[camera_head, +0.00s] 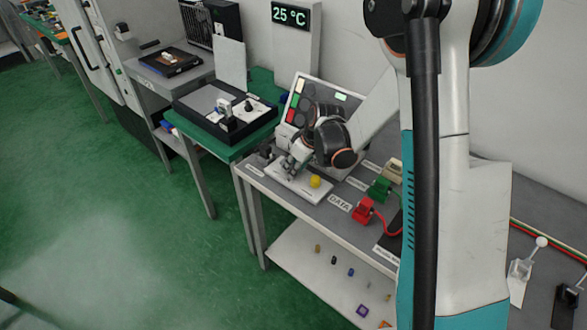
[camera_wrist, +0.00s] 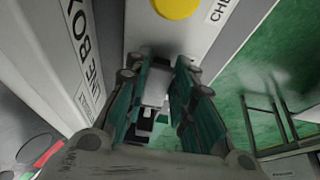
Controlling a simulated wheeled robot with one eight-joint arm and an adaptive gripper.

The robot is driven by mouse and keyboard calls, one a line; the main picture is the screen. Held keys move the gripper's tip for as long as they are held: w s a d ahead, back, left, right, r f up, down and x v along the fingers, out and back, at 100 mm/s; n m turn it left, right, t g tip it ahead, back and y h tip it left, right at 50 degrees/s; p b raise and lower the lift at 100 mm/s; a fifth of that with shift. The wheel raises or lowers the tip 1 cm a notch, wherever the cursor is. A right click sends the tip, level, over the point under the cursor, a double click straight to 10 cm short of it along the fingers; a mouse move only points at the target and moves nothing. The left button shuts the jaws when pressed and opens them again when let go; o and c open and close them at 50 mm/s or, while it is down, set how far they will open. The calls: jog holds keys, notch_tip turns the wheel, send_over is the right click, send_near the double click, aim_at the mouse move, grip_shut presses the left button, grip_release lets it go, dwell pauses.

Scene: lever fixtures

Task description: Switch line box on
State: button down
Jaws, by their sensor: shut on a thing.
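The line box is a pale fixture on the grey bench; its flat plate (camera_head: 297,186) carries a round yellow button (camera_head: 315,181). In the wrist view its "LINE BOX" label (camera_wrist: 88,60) runs along the left, and the yellow button (camera_wrist: 178,5) is at the top. My gripper (camera_head: 288,167) reaches down to the plate, left of the button. In the wrist view my gripper (camera_wrist: 165,80) has its two fingers closed around a small light-grey piece (camera_wrist: 154,86) of the fixture, likely its switch lever. The fingers hide much of that piece, so its position is unclear.
A tilted panel (camera_head: 300,100) with coloured buttons stands close behind my gripper. Green (camera_head: 379,190) and red (camera_head: 363,210) blocks sit to the right along the bench. A black tray (camera_head: 222,115) is on the green table at left. The green floor in front is clear.

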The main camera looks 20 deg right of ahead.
dwell(0.3)
jog(key=c, duration=1.4)
grip_release()
jog(key=shift+o, duration=0.2)
jog(key=v, duration=1.2)
jog(key=shift+s, duration=0.2)
jog(key=shift+f, duration=0.15)
